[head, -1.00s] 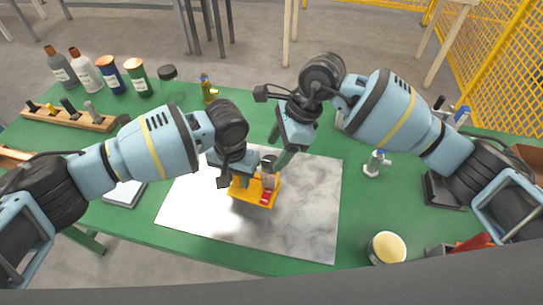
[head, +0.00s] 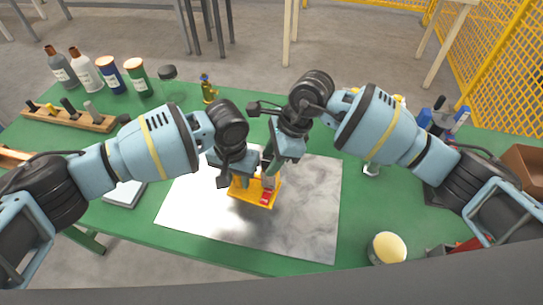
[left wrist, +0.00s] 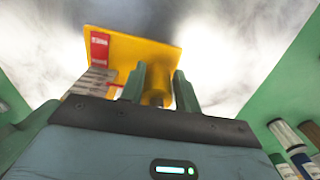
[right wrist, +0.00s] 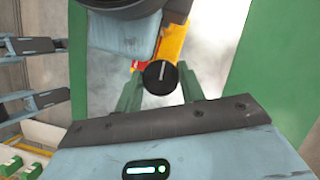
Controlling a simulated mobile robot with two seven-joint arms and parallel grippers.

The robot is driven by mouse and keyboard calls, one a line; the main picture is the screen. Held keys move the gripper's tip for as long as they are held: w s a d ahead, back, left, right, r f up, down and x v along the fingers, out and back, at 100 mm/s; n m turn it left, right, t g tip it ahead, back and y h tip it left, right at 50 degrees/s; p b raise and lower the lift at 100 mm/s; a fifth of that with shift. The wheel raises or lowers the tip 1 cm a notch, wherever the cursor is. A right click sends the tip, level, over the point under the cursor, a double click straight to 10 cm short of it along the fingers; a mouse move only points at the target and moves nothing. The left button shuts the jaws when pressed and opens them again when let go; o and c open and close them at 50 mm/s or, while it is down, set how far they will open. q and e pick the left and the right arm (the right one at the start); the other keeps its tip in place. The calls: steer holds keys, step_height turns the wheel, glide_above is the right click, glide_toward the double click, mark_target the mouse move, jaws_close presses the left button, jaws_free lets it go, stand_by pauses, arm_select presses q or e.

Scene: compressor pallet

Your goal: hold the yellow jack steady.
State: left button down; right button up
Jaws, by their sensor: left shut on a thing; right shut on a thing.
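The yellow jack (head: 250,197) stands on the marbled sheet (head: 300,225), a red patch at its front right. My left gripper (head: 242,182) is shut on the jack from the left. The left wrist view shows its fingers on either side of a yellow post, below the jack's yellow plate (left wrist: 145,50). My right gripper (head: 268,170) is shut on a round black knob (right wrist: 160,75) with a pale line, over the jack's right side. Whether the knob belongs to the jack is hard to tell. The grippers hide much of the jack.
Bottles and jars (head: 108,72) and a wooden rack (head: 70,118) stand at the back left of the green table (head: 150,228). A small figure (head: 208,90) stands at the back. A round tin (head: 387,248) is at the front right. The sheet's right part is clear.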

steer(key=shift+m, duration=0.3)
steer(key=o, duration=1)
steer(key=shift+r, duration=0.1)
steer(key=v, duration=1.2)
steer(key=shift+s, duration=0.25)
